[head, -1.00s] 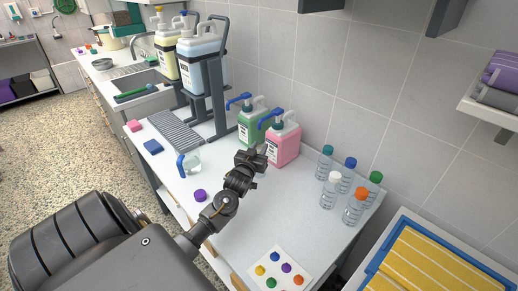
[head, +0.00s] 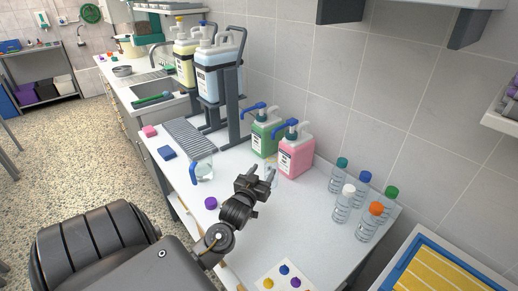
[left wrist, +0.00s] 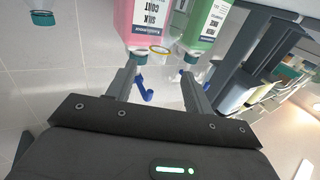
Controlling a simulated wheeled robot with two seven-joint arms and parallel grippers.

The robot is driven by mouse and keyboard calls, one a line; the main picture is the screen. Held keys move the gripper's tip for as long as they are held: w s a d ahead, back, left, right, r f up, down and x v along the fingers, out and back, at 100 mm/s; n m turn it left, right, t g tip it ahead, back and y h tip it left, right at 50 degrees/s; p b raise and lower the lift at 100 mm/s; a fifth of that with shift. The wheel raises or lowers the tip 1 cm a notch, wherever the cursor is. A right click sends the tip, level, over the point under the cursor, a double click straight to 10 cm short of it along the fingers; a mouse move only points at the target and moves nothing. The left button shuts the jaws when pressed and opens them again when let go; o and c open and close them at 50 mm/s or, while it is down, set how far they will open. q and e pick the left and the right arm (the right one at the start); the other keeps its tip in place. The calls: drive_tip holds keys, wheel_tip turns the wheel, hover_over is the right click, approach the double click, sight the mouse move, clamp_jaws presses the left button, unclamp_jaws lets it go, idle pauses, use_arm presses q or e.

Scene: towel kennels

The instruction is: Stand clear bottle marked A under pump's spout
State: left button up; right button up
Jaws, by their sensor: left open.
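My left gripper (head: 262,173) is open, in front of the pink pump jug (head: 296,158). A faint clear shape (head: 274,178), probably the clear bottle, shows at its fingertips. In the left wrist view, a clear outline with a yellow ring (left wrist: 160,49) lies between and beyond the open fingers (left wrist: 160,82); I cannot tell whether they touch it, and no letter A is readable. The green pump jug (head: 266,136) stands behind left of the pink one. Both have blue spouts; the pink jug's spout (left wrist: 143,90) shows near one finger. My right gripper is not in view.
Several capped clear bottles (head: 343,204) stand at the counter's right end. A clear jug with a blue handle (head: 204,171) and a purple cap (head: 210,203) are left of my gripper. A card with coloured caps (head: 283,277) lies in front. Bare counter (head: 305,215) lies between.

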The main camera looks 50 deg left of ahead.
use_arm(q)
drive_tip(key=shift+v, duration=1.6)
drive_tip(key=shift+r, duration=0.1)
